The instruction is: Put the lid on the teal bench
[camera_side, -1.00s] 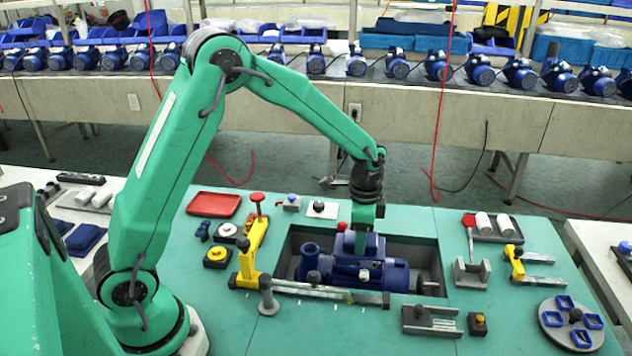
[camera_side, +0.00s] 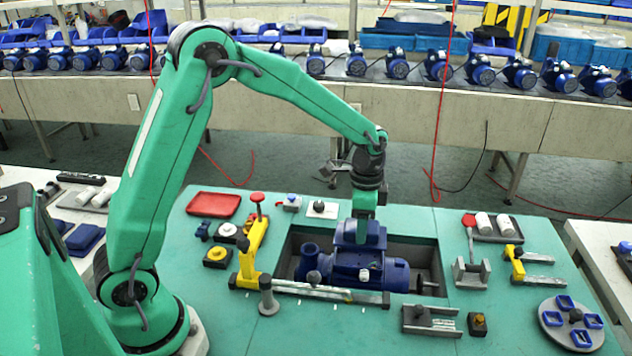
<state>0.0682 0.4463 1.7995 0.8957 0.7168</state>
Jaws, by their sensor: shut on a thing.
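The lid (camera_side: 358,236) is a dark blue cover over the blue pump (camera_side: 385,275). My gripper (camera_side: 364,216) is shut on the top of the lid and points straight down. The lid looks level, just above the pump body; I cannot tell whether a gap separates them all around. The pump lies in the grey recess (camera_side: 425,250) of the teal bench (camera_side: 400,222). The fingertips are partly hidden against the lid.
A yellow toggle clamp (camera_side: 250,250) with a red knob stands left of the recess. A metal bar (camera_side: 335,293) runs along its front. A red tray (camera_side: 213,204) lies at the back left, a round grey plate (camera_side: 571,322) at the front right. The front-left bench surface is mostly clear.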

